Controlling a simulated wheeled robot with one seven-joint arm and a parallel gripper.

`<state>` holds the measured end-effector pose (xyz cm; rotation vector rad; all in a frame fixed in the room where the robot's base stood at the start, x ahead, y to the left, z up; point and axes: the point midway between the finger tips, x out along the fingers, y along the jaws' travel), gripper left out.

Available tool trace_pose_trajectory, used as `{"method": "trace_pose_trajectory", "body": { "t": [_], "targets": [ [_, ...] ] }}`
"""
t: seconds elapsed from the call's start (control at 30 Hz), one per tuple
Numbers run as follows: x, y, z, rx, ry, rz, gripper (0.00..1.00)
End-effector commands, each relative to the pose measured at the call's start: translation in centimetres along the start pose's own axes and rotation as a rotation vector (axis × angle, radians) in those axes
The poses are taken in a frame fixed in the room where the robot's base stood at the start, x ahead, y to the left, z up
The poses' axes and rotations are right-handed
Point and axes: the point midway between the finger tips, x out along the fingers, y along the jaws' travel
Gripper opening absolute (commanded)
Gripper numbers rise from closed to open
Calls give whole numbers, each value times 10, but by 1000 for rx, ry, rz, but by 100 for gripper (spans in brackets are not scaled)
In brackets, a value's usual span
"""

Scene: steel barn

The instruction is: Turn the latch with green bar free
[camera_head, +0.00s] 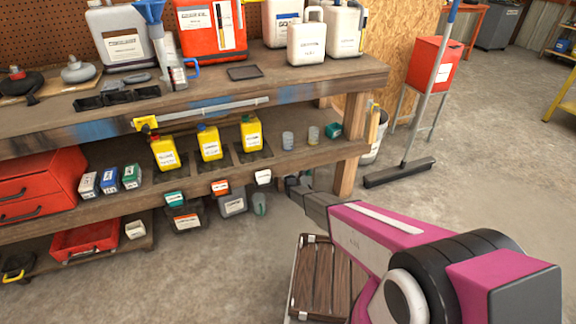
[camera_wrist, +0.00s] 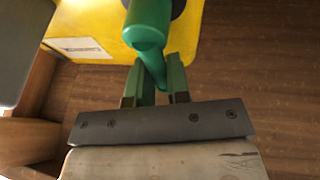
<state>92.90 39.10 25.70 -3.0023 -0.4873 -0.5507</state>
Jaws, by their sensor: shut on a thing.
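A green bar (camera_wrist: 149,28) with a rounded end shows in the wrist view, in front of a yellow body (camera_wrist: 75,25) with a white label. My gripper (camera_wrist: 158,80) is shut on the narrow lower part of the bar, one finger on each side. The pivot is mostly hidden behind the bar; a dark round part shows beside it. In the head view my gripper (camera_head: 300,192) reaches left, low near the workbench's right leg. I cannot make out the green bar there.
The wooden workbench (camera_head: 335,80) carries jugs on top and yellow bottles on its shelf. A slatted wooden stool (camera_head: 322,275) stands below my arm. A broom (camera_head: 400,172) and a red box on a stand (camera_head: 432,65) stand to the right.

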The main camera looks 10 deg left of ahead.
Motion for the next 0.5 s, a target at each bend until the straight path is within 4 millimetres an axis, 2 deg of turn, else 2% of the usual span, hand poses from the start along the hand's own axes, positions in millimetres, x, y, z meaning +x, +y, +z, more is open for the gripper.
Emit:
{"method": "trace_pose_trajectory", "body": {
  "t": [0.37,0.4,0.43,0.5],
  "targets": [
    [-2,-1,1,-14,0,-5,0],
    [-2,-1,1,-14,0,-5,30],
    [-2,-1,0,-13,0,-5,40],
    [-1,-1,0,-12,0,-5,42]
  ]
}}
